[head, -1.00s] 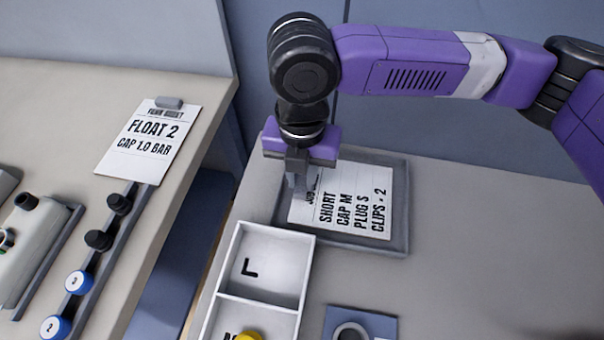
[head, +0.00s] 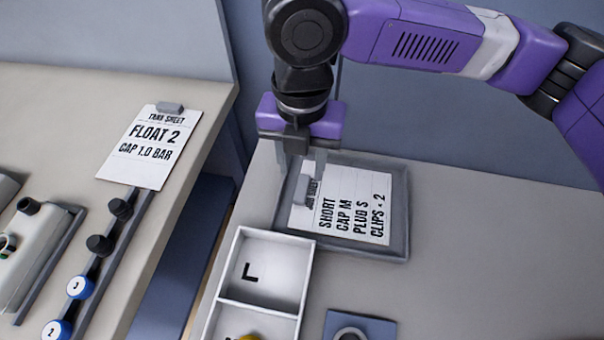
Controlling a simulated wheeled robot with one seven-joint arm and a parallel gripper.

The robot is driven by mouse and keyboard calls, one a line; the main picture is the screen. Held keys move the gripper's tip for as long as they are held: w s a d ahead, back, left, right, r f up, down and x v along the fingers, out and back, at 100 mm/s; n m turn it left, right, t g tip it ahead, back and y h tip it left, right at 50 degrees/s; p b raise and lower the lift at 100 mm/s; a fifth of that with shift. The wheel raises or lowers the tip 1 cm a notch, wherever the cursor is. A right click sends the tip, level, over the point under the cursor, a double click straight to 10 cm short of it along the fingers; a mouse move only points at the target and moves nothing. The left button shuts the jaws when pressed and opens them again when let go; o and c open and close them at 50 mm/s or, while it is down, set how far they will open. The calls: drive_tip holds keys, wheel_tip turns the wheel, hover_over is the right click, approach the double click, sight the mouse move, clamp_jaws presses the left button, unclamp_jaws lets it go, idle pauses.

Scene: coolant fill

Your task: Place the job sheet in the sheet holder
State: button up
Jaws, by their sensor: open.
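The job sheet (head: 350,207) is a white card printed with SHORT, CAP M, PLUG S and CLIPS 2, with a small grey clip or tab (head: 307,190) at its left end. It lies inside a grey shallow tray (head: 399,215), which looks like the sheet holder, with its print turned sideways. My gripper (head: 302,165) is open and empty above the left end of the sheet, fingers pointing down. The fingers look apart from the tab, though the exact gap is hard to judge.
A white bin with compartments (head: 310,262) stands in front of the tray. A blue pad with a ring (head: 360,325) is at the front. On the left bench (head: 60,120) lie a tank sheet (head: 152,146) and a rail of knobs (head: 100,245). The right bench surface is clear.

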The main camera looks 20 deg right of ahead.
wheel_tip(320, 180, up, 6)
drive_tip(key=shift+r, duration=0.15)
idle(0.6)
